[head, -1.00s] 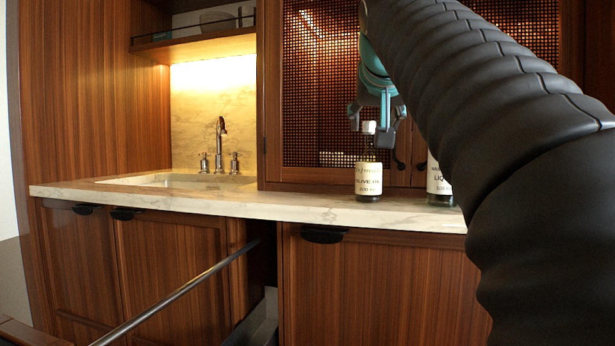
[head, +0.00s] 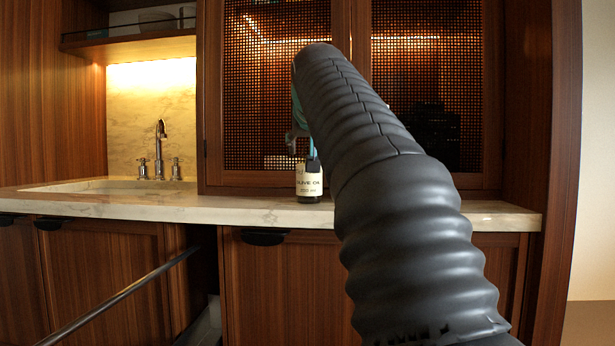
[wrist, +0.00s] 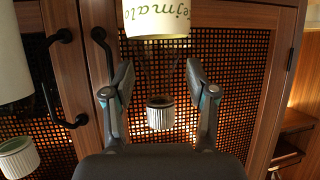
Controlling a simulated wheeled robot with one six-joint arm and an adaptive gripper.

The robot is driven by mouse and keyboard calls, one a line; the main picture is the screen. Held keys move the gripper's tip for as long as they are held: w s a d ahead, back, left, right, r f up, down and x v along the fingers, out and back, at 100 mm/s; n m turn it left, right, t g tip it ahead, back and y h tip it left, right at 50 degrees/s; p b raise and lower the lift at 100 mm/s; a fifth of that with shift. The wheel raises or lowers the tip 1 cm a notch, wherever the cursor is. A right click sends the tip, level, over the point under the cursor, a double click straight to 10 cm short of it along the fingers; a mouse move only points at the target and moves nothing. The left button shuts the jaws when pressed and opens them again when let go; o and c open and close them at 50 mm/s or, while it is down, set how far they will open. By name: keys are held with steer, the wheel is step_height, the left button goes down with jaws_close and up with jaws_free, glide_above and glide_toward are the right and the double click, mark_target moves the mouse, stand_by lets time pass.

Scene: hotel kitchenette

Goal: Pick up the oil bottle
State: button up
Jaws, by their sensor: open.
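My gripper (wrist: 158,68) is open there, with a gap on each side of the neck. No contact shows.
A second bottle with a ribbed cap (wrist: 18,157) is at the wrist view's left edge; my arm hides it in the head view. Mesh-front cabinet doors (head: 285,90) with dark handles (wrist: 68,90) stand close behind. The sink (head: 110,186) is left along the marble counter (head: 225,207).

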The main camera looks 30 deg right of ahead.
jaws_close()
steer(key=shift+r, duration=0.15)
